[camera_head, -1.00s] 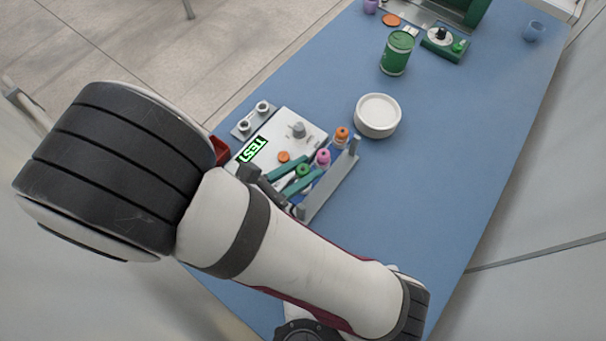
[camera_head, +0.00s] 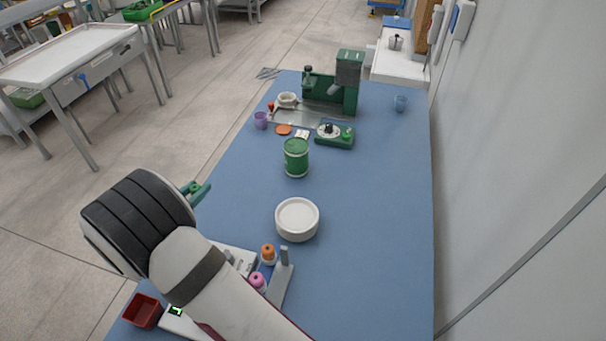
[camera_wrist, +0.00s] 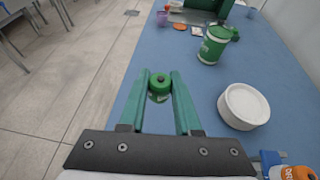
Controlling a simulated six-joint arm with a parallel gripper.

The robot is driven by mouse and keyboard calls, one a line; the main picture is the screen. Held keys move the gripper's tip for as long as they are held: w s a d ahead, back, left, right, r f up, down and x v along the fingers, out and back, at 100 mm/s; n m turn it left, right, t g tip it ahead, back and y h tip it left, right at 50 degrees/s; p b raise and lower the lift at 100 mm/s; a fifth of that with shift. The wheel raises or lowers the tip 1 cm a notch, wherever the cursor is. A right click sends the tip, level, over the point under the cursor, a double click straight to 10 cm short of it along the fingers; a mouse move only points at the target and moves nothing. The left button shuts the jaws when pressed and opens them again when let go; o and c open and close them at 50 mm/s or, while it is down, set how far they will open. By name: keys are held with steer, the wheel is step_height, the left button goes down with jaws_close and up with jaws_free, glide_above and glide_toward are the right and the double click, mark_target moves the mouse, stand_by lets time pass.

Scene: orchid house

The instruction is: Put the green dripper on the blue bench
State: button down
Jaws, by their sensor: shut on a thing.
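The green dripper (camera_wrist: 159,92), a small bottle with a dark green cap, is between the two green fingers of my gripper (camera_wrist: 160,84) in the wrist view. My gripper is shut on it. In the head view my gripper (camera_head: 201,192) shows just past my arm, over the left edge of the blue bench (camera_head: 370,200); the dripper is mostly hidden there. The bench surface lies below and to the right of the held dripper in the wrist view.
A white round dish (camera_head: 297,222), a green can (camera_head: 296,158) and a green machine (camera_head: 335,85) stand on the bench. A rack holds an orange dripper (camera_head: 268,252) and a pink dripper (camera_head: 257,280). A red box (camera_head: 142,311) is at lower left.

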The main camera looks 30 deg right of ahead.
steer(key=w+d+f, duration=0.2)
steer(key=w+d, duration=0.6)
steer(key=w, duration=0.1)
steer(key=n+t+y, duration=0.1)
steer(key=n, duration=0.1)
glide_above(254, 176)
steer(key=a, duration=0.1)
steer(key=f, duration=0.2)
steer(key=shift+y, duration=0.3)
steer(key=f, duration=0.6)
steer(key=d+f, duration=0.1)
steer(key=f, duration=0.2)
steer(key=shift+f, duration=0.4)
steer(key=c, duration=0.6)
jaws_free()
steer(key=shift+f, duration=0.1)
